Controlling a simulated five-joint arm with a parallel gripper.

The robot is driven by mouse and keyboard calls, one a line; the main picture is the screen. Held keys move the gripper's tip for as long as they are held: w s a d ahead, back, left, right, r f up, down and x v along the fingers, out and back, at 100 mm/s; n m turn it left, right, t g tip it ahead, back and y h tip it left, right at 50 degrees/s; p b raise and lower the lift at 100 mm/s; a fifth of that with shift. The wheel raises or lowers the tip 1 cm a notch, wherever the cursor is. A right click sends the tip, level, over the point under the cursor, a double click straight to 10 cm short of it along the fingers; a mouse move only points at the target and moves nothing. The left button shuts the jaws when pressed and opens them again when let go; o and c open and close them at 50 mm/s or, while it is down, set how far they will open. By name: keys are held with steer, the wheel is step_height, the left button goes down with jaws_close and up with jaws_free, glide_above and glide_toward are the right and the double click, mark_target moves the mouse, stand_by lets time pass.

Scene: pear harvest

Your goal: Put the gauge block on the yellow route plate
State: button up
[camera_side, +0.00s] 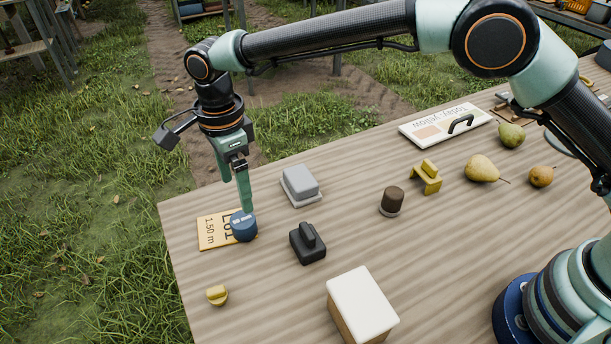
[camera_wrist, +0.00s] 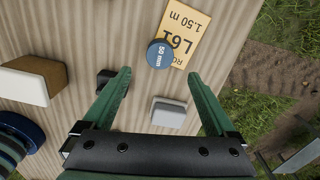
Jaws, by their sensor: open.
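The gauge block is a short blue cylinder (camera_side: 243,226) with a pale band across it. My gripper (camera_side: 246,207) is open just above the block. In the wrist view my gripper (camera_wrist: 160,74) has its fingers spread wide, with the block beyond the tips, between them.
A grey block (camera_side: 300,181), a black handled block (camera_side: 307,243) and a small yellow knob (camera_side: 217,295) surround the plate. A white-topped box (camera_side: 362,303) stands at the front. A brown cylinder (camera_side: 392,200), a yellow bracket (camera_side: 427,177) and pears (camera_side: 481,168) lie farther right.

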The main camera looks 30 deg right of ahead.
steer(key=s+d+r+n+t+y, duration=0.15)
steer(key=d+r+n, duration=0.55)
steer(key=d+r, duration=1)
steer(key=s+d+f+n+t, duration=0.1)
steer(key=s+d+n+t, duration=0.1)
steer(key=s+d+n, duration=0.3)
steer(key=s+d+f+n+t+h, duration=0.1)
steer(key=s+d+n, duration=0.3)
steer(key=s+d, duration=0.4)
steer(key=d+f+t, duration=0.1)
steer(key=d, duration=0.4)
steer(key=shift+n, duration=0.4)
